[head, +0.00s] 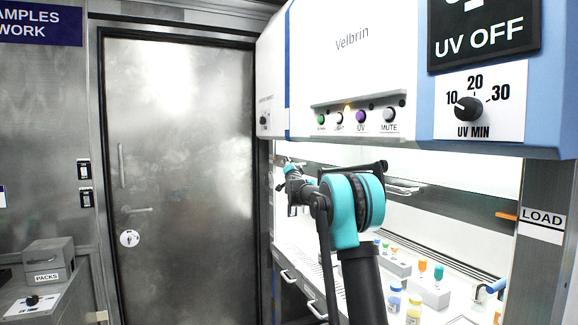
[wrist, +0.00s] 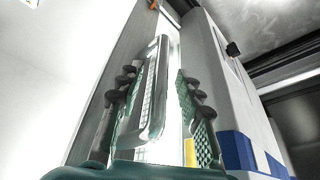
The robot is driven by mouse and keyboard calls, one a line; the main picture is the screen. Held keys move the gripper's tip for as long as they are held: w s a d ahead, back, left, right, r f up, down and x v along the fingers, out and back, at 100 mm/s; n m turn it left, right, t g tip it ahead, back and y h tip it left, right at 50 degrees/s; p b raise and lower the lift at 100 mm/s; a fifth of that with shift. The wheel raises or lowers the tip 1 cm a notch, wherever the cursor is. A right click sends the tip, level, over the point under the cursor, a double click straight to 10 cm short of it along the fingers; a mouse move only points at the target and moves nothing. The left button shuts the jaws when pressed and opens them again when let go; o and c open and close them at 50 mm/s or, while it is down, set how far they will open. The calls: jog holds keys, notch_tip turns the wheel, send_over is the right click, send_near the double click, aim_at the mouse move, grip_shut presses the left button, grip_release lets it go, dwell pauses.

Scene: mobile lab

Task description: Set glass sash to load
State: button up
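The glass sash (head: 450,178) spans the front opening of the white and blue "Velbrin" cabinet (head: 370,60) in the head view; its clear pane is hard to make out. An orange marker (head: 506,216) sits beside the LOAD label (head: 542,218) on the right post. My gripper (head: 292,180) is at the left part of the opening, small and partly hidden by my arm. In the wrist view my gripper (wrist: 165,100) has its green-padded fingers apart, with a metal bar handle (wrist: 155,90) between them. A gap shows between the handle and the right pad; contact on the left is unclear.
Bottles (head: 394,298) and a rack with coloured tubes (head: 428,290) stand on the cabinet's work surface at right. Buttons and a UV dial (head: 467,107) are on the front panel. A metal door (head: 180,180) and a grey PACKS box (head: 48,262) are at left.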

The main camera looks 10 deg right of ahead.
jog(key=v, duration=0.9)
jog(key=shift+s, duration=0.3)
jog(key=shift+f, duration=0.15)
